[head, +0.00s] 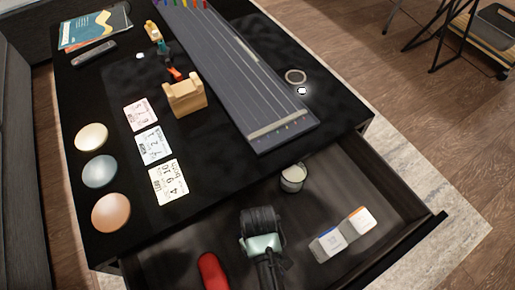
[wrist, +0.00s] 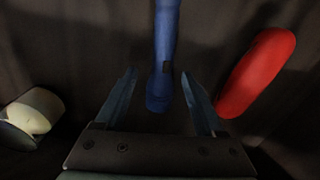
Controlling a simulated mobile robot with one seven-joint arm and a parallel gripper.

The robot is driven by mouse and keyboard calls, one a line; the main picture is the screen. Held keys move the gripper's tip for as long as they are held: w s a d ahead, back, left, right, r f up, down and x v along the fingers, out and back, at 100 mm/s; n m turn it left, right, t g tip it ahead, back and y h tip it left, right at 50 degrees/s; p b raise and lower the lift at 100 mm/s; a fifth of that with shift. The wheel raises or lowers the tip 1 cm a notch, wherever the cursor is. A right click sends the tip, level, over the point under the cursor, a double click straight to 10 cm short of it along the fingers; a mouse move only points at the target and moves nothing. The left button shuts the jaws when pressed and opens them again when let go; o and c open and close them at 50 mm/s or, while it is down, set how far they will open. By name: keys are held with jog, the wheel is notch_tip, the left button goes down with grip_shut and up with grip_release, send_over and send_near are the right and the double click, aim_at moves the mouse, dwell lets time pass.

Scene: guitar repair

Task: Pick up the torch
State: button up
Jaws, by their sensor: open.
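A blue torch (wrist: 165,48) lies lengthwise in the wrist view, on the dark floor of the open drawer. Its near end shows between the two fingers of my gripper (wrist: 158,76). The fingers are open, one on each side of the torch, with a gap to it on both sides. I cannot tell how far above the torch the fingertips are. In the head view, my arm and gripper reach down into the drawer at the bottom middle, and the torch is hidden from sight there.
A red rounded object (wrist: 256,72) lies close right of my gripper in the wrist view; it also shows in the head view (head: 212,272). A jar (head: 293,178) and small boxes (head: 343,235) share the drawer (head: 395,185). The black tabletop (head: 225,160) overhangs the drawer's back.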

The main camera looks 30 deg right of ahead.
notch_tip(320, 180, down, 4)
jog(key=shift+a+r+b, duration=0.15)
jog(key=shift+r+b, duration=0.05)
jog(key=shift+b, duration=0.85)
jog(key=shift+r, duration=0.1)
jog(key=shift+c, duration=0.3)
grip_shut()
